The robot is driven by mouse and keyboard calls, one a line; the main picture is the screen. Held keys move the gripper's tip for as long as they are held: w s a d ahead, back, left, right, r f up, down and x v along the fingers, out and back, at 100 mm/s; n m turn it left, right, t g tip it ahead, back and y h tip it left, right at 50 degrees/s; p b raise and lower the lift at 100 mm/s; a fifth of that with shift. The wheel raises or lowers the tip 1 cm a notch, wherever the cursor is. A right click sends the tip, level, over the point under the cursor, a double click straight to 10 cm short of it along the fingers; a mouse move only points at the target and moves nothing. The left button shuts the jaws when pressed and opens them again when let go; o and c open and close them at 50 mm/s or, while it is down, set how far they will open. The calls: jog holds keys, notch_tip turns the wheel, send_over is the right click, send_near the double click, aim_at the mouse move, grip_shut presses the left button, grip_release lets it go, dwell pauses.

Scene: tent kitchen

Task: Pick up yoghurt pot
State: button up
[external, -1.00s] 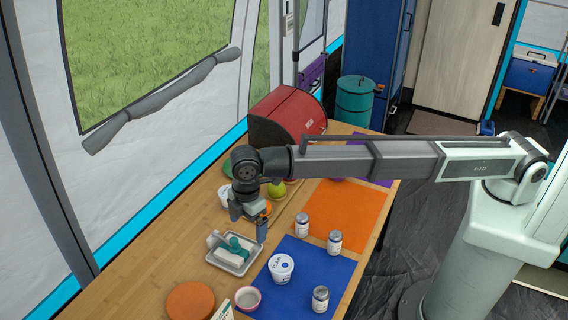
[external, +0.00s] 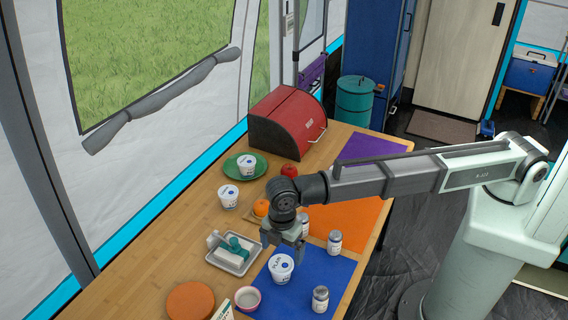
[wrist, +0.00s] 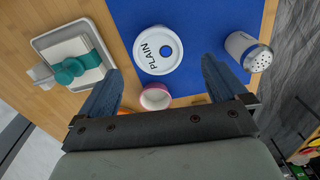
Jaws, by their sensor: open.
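A white yoghurt pot (external: 281,268) stands upright on the blue mat (external: 328,266). In the wrist view its white lid (wrist: 158,50) reads "PLAIN" and has a blue dot. My gripper (external: 286,258) is above and close to this pot. In the wrist view my gripper (wrist: 162,68) is open and empty, with the lid just beyond and between its blue-grey fingertips. A second yoghurt pot (external: 229,196) stands on the bare wood, and a third pot (external: 247,164) stands on the green plate (external: 235,172).
A metal tray (external: 234,262) with a white block and teal item lies left of the pot. A pink-rimmed bowl (external: 247,298) is near it. Shakers stand right (external: 320,299), behind right (external: 334,242) and behind my gripper (external: 305,222). A red bread bin (external: 288,118) is at the back.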

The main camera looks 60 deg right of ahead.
aim_at(281, 263)
jog(key=shift+w+f, duration=0.15)
jog(key=shift+f, duration=3.6)
jog(key=shift+c, duration=0.5)
jog(key=c, duration=0.9)
